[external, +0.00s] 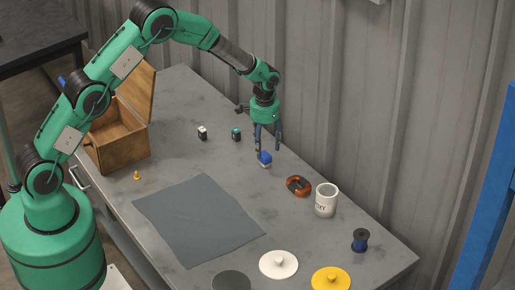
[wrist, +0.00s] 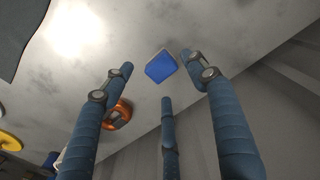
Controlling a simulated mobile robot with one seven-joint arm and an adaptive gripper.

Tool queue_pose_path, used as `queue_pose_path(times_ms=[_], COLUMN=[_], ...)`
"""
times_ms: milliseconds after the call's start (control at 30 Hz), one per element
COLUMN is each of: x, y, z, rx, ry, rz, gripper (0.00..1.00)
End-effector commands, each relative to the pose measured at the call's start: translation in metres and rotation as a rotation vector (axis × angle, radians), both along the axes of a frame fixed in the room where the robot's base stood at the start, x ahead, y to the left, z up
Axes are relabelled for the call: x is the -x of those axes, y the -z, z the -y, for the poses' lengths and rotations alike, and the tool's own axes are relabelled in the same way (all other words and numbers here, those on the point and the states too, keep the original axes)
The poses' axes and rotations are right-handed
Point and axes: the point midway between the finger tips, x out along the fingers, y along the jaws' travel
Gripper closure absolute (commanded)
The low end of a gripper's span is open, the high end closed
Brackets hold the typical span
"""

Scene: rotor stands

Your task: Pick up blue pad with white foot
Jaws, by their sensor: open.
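The blue pad with the white foot (external: 265,159) lies on the grey table, below my gripper (external: 267,146). In the wrist view the blue pad (wrist: 160,67) shows its blue face, with a thin pale edge at its upper right. My gripper (wrist: 156,88) has several blue fingers, spread apart and empty. The pad appears beyond the fingertips, between them in the picture, and no finger visibly touches it.
A black-and-white block (external: 202,132) and a green-and-black block (external: 236,134) stand to the left. An orange-brown ring-like object (external: 298,186), a white mug (external: 326,201) and a blue spool (external: 361,240) stand to the right. An open wooden box (external: 122,143) and a grey cloth (external: 198,220) lie further left.

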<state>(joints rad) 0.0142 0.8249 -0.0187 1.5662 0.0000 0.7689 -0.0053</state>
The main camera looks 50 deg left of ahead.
Motion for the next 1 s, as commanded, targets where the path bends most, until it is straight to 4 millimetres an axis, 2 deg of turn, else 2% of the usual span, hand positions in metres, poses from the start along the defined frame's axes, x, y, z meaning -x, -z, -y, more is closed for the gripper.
queue_pose_path(times_ms=[233,600,1000], x=[0.000,-0.002,-0.002], y=[0.008,0.047,0.052], z=[0.000,0.000,0.000], rx=[0.000,0.000,0.000], ry=[0.000,0.000,0.000], rz=[-0.001,-0.002,0.000], gripper=[0.42,0.42,0.42])
